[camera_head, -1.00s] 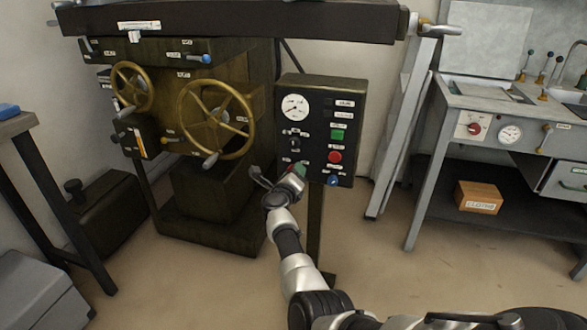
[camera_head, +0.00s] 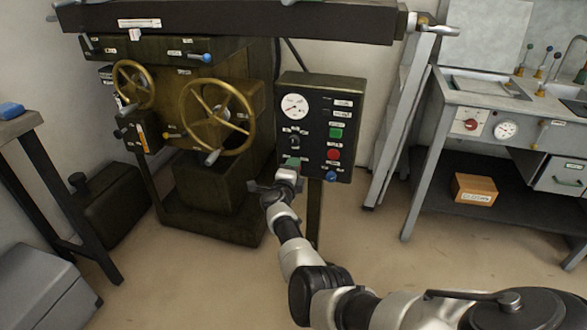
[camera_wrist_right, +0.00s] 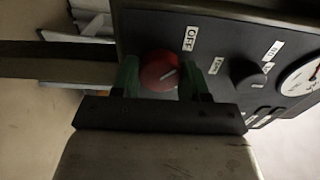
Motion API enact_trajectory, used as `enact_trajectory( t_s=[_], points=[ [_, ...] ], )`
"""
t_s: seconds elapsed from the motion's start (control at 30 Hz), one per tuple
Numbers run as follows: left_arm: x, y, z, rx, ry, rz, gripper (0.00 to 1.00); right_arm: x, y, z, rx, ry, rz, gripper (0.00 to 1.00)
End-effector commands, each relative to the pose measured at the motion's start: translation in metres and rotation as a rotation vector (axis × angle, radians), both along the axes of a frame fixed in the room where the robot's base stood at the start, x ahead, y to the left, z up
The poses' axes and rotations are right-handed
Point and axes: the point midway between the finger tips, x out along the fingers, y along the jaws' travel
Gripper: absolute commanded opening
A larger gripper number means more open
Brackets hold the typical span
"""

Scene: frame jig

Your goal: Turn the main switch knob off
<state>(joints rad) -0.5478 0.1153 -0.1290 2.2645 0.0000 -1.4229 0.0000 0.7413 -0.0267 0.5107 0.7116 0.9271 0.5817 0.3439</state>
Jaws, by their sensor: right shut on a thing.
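The main switch knob (camera_wrist_right: 158,70) is red with a white pointer line and shows in the right wrist view. An OFF label (camera_wrist_right: 190,38) is printed on the panel beside it. The green fingertips of my right gripper (camera_wrist_right: 160,80) are on either side of the knob and shut on it. In the head view my right gripper (camera_head: 289,168) is at the lower left of the black control panel (camera_head: 315,110) and hides the knob. My left gripper is not in view.
The panel also has a white gauge (camera_head: 294,106), a black knob (camera_head: 294,141), a green button (camera_head: 336,133), a red button (camera_head: 333,154) and a blue one (camera_head: 330,176). A machine with brass handwheels (camera_head: 217,117) stands to the left. A grey bench (camera_head: 500,100) is at the right.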

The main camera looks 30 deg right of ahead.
Motion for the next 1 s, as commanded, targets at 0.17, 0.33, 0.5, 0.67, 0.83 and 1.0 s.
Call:
enact_trajectory(
  t_s=[0.17, 0.33, 0.5, 0.67, 0.83, 1.0],
  points=[
    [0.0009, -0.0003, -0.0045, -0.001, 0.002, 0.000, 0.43, 0.0003, 0.0009, -0.0005, -0.014, 0.020, 0.002, 0.21],
    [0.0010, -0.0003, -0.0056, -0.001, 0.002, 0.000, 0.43, 0.0003, 0.0009, -0.0008, -0.017, 0.022, 0.002, 0.21],
    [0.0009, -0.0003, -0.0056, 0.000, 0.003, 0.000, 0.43, 0.0003, 0.0009, -0.0009, -0.017, 0.022, 0.002, 0.21],
    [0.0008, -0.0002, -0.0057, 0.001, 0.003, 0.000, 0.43, 0.0002, 0.0007, -0.0008, -0.017, 0.021, 0.002, 0.63],
    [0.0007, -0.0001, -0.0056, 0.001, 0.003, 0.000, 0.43, 0.0001, 0.0005, -0.0005, -0.016, 0.020, 0.001, 0.69],
    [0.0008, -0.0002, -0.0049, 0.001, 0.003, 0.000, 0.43, -0.0002, 0.0005, -0.0001, -0.015, 0.020, 0.001, 0.69]
  ],
)
